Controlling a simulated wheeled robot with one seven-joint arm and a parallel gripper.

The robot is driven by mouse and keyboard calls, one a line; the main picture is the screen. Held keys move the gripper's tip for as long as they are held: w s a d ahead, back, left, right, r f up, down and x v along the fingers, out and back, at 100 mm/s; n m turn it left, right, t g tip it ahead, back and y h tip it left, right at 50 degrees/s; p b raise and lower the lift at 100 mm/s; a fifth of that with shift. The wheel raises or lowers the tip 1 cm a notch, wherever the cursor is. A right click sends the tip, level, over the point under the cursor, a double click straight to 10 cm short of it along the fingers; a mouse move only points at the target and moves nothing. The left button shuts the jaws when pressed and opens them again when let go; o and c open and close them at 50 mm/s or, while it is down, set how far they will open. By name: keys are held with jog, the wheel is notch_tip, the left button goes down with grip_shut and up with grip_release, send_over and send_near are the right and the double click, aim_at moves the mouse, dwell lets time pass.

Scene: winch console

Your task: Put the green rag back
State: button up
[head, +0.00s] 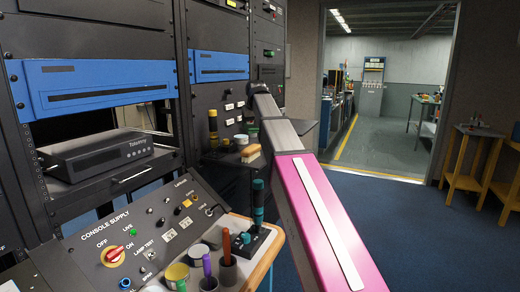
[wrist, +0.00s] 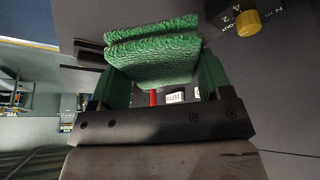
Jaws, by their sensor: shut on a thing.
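The green rag (wrist: 152,50) shows in the wrist view as a folded, rough-textured bundle. My gripper (wrist: 158,78) is shut on it, with a finger at each side of the bundle. The rag is held out in front of the jaws, close to a dark panel. I cannot tell whether it touches anything beyond. In the head view my arm reaches away toward the console racks, and its far end, the gripper and the rag are hidden.
In the wrist view a yellow knob (wrist: 248,22) sits on the dark panel. In the head view a sloped console (head: 150,235) stands in front, with a cup (head: 228,268) and several jars and tools beside it. A tan block (head: 251,153) lies farther back.

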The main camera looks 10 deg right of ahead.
jog(key=a, duration=0.1)
jog(key=a+r, duration=0.1)
jog(key=a, duration=0.1)
jog(key=shift+s+r, duration=0.15)
jog(key=shift+s, duration=0.2)
jog(key=shift+g+y, duration=0.3)
jog(key=w+d+f, duration=0.1)
jog(key=d+f, duration=0.1)
jog(key=d, duration=0.1)
jog(key=w+d+f, duration=0.2)
jog(key=d, duration=0.1)
jog(key=w+d+f, duration=0.1)
jog(key=d+f, duration=0.2)
jog(key=d, duration=0.1)
jog(key=shift+w, duration=0.15)
jog(key=shift+d+f, duration=0.1)
jog(key=shift+f, duration=1.8)
jog(key=o, duration=0.9)
jog(key=a+v, duration=0.1)
jog(key=v, duration=1.1)
jog(key=shift+d, duration=0.45)
